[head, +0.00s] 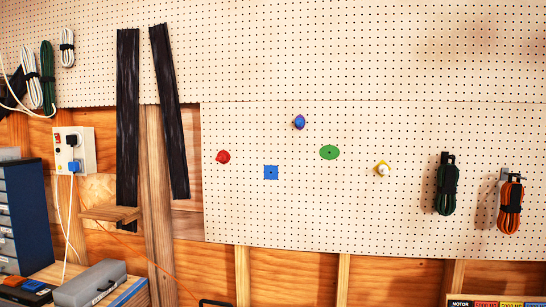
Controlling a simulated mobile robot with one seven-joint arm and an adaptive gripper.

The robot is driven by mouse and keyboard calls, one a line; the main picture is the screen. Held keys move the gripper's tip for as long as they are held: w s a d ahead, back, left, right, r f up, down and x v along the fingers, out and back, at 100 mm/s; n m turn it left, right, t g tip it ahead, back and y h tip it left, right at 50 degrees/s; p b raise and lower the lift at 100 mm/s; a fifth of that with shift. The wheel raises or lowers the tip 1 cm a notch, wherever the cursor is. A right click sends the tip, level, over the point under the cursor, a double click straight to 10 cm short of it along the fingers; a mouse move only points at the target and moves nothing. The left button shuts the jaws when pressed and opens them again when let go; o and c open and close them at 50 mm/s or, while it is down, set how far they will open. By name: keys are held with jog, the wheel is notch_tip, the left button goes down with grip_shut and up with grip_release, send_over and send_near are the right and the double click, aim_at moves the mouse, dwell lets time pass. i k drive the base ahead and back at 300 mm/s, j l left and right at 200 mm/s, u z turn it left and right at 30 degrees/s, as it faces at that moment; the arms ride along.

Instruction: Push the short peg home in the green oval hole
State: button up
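The green oval (329,152) lies flat on the pegboard (340,215), with a small dark spot at its middle that looks like the hole. No peg shows standing in it. A blue-purple rounded piece (299,122) sits up and left of the oval. A red piece (223,157) is farther left. A blue square (271,172) with a small dark centre lies between them. A yellow diamond (382,169) with a pale knob at its middle is to the right. I cannot tell which piece is the short peg. My gripper is not in view.
A green cable coil (447,188) and an orange one (510,204) hang right of the markers. Two dark strips (128,115) hang at left. A socket box (74,151), blue drawer cabinet (25,215) and grey case (92,284) stand at far left. The board around the oval is clear.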

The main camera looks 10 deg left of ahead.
aim_at(223, 157)
jog(key=i+j+u, duration=0.1)
jog(key=i+j, duration=0.15)
jog(key=i, duration=0.2)
jog(key=i+j, duration=0.2)
jog(key=i, duration=0.25)
jog(key=i+j+u, duration=0.1)
jog(key=j, duration=0.15)
jog(key=i+l, duration=0.1)
jog(key=l, duration=0.1)
